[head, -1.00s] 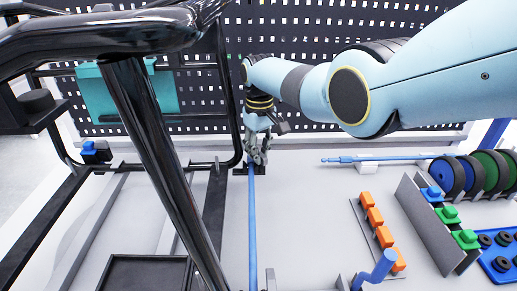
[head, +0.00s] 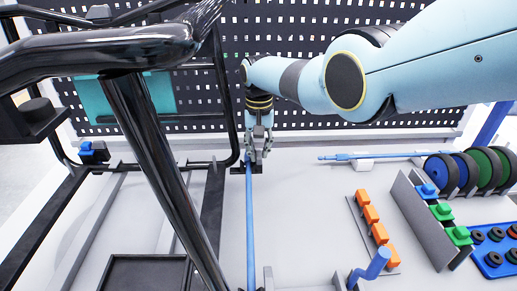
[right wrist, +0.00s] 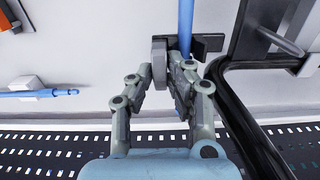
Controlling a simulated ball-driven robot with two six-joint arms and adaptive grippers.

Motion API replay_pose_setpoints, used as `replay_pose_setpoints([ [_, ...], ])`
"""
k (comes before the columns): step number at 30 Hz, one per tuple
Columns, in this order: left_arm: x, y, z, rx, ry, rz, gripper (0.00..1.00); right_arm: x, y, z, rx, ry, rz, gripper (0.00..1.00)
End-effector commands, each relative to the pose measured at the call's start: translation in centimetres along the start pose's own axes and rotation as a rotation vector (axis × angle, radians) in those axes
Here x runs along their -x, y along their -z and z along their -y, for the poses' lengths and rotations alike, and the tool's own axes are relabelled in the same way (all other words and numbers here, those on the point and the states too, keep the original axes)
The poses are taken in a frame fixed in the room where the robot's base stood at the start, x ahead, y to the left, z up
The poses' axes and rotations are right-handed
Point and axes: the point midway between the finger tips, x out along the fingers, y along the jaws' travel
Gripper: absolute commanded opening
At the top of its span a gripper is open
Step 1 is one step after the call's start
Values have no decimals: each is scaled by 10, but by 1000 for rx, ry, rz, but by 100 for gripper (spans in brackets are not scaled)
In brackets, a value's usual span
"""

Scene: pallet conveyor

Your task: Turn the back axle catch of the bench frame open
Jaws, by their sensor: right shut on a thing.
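The bench frame (head: 160,150) is made of glossy black tubes and fills the left of the head view. A long blue axle (head: 250,225) runs away from me to a black holder (head: 259,169) at the back; the holder also shows in the right wrist view (right wrist: 208,43). A grey flat piece, which looks like the back axle catch (right wrist: 160,62), stands at the holder beside the axle. My right gripper (head: 258,155) is at this back holder. Its fingers (right wrist: 163,78) are shut on the grey catch, which they partly hide. My left gripper is not in view.
A black frame tube (right wrist: 240,110) passes close beside my right gripper. A perforated dark panel (head: 330,60) stands behind. Another blue rod (head: 380,155), orange blocks (head: 371,214), wheels (head: 465,170) and a grey divider (head: 425,222) lie to the right.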

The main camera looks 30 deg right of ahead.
Motion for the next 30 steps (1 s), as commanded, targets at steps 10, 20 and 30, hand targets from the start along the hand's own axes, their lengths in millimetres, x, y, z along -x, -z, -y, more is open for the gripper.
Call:
replay_pose_setpoints([
  [10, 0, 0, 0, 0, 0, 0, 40, 1, 1, 0, -7, 1, -3, 0],
  [20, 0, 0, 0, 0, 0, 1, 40, 1, 1, 0, -6, 1, -2, 38],
  [30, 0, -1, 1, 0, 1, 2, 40, 9, 1, 0, -6, 1, -3, 38],
])
